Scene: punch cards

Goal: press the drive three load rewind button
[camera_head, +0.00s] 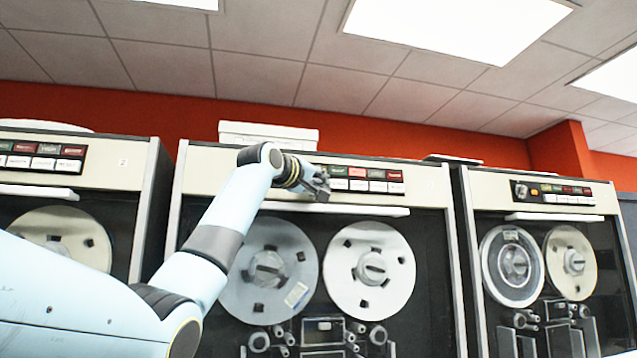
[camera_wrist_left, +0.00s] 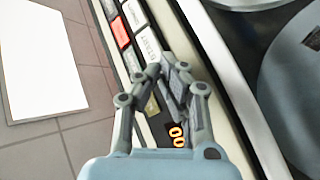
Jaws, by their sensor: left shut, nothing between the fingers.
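My left gripper (camera_head: 322,188) is shut and empty at the button panel of the middle tape drive (camera_head: 430,190). It covers the left part of that panel. To its right show red buttons (camera_head: 357,172) and a lower row of white buttons (camera_head: 377,187). In the left wrist view the closed fingertips (camera_wrist_left: 168,76) lie over the panel, close to a white button (camera_wrist_left: 150,45) that seems to read START. A red button (camera_wrist_left: 120,32) and orange lit digits (camera_wrist_left: 176,136) show there too. I cannot read which button is load rewind, nor tell whether the fingertips touch one.
A drive marked 2 (camera_head: 123,163) stands on the left and another drive (camera_head: 460,240) on the right. A white ledge (camera_head: 350,210) juts out below the middle panel, above two tape reels (camera_head: 370,270). My left arm crosses the left reel's side.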

